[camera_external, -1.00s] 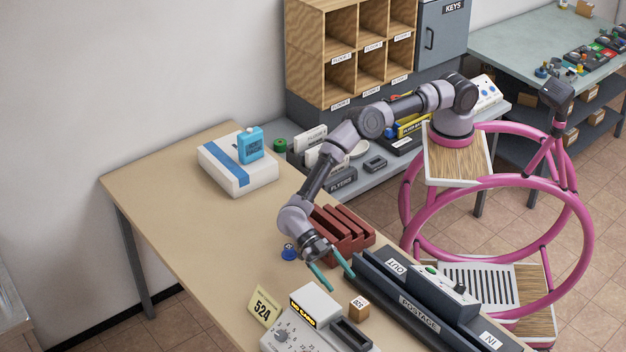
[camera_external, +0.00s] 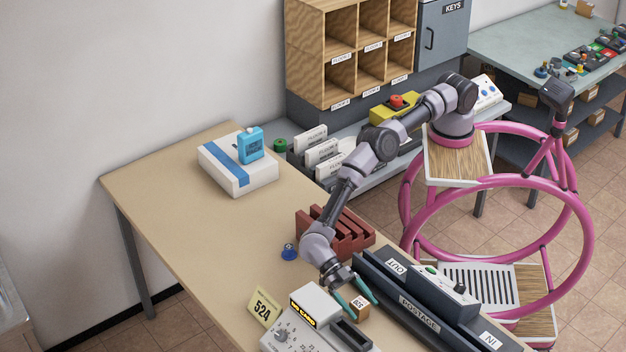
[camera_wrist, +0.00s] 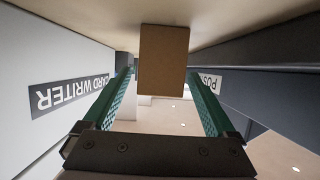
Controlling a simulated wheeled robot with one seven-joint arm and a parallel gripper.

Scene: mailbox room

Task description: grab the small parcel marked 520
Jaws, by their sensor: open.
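A small brown cardboard parcel (camera_external: 361,309) with a white label on top stands on the tan table (camera_external: 190,215), between the card writer and the postage machine. Its number is too small to read surely. My gripper (camera_external: 363,304) is open, its teal fingers pointing down at the parcel, one on each side. In the wrist view the parcel (camera_wrist: 163,62) shows a plain brown face, ahead and between the tips of the open fingers (camera_wrist: 160,75). I cannot tell whether either finger touches it.
The card writer (camera_external: 290,335) stands close on the left and the dark postage machine (camera_external: 420,310) close on the right. The table's far left is mostly clear.

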